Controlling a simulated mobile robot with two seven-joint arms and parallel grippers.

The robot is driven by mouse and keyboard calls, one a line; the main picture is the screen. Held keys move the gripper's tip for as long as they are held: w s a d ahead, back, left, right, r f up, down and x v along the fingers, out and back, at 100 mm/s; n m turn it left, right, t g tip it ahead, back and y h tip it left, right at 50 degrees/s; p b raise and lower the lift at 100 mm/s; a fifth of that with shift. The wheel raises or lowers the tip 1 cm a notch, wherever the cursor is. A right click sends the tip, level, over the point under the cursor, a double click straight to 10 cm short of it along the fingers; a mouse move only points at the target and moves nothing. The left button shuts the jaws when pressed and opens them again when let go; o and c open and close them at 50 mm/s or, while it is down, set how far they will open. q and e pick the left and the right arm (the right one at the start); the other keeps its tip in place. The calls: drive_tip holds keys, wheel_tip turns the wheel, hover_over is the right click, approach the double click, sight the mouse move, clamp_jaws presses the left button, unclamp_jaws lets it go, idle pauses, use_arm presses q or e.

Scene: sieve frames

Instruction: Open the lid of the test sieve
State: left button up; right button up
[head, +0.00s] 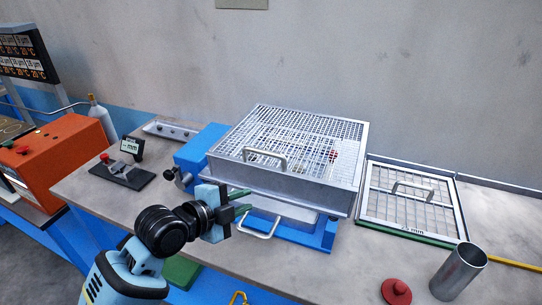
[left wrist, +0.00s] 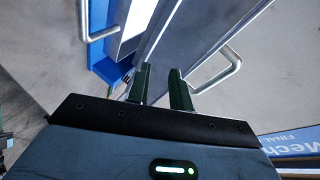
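The test sieve (head: 240,180) is a silver metal box on a blue base at the middle of the bench. Its mesh lid (head: 310,122) lies flat on top, with a bar handle (head: 265,155) at the front edge. A second handle (head: 258,228) sits lower on the front. My left gripper (head: 246,200) is in front of the sieve's left side, below the lid handle. In the left wrist view its two green fingers (left wrist: 160,88) are apart with nothing between them. A metal handle (left wrist: 218,72) shows just right of the fingers. My right gripper is out of view.
A framed screen with a handle (head: 411,193) lies to the right. A metal cylinder (head: 458,272) and a red knobbed piece (head: 396,291) stand at the front right. A gauge (head: 125,170) and an orange machine (head: 50,160) are at the left. A wall is behind.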

sight(263, 154)
use_arm(q)
drive_tip(key=w+r+m, duration=0.1)
drive_tip(key=r, duration=0.1)
drive_tip(key=w+r+m+h, duration=0.1)
drive_tip(key=w+r, duration=0.1)
drive_tip(key=r, duration=0.1)
drive_tip(key=w+d+r+m+t+h, duration=0.1)
drive_tip(key=r+m, duration=0.1)
drive_tip(key=r, duration=0.1)
drive_tip(key=shift+w+r, duration=0.1)
drive_tip(key=shift+w, duration=0.15)
drive_tip(key=shift+d, duration=0.1)
drive_tip(key=shift+x, duration=3.8)
drive_tip(key=shift+c, duration=0.4)
clamp_jaws()
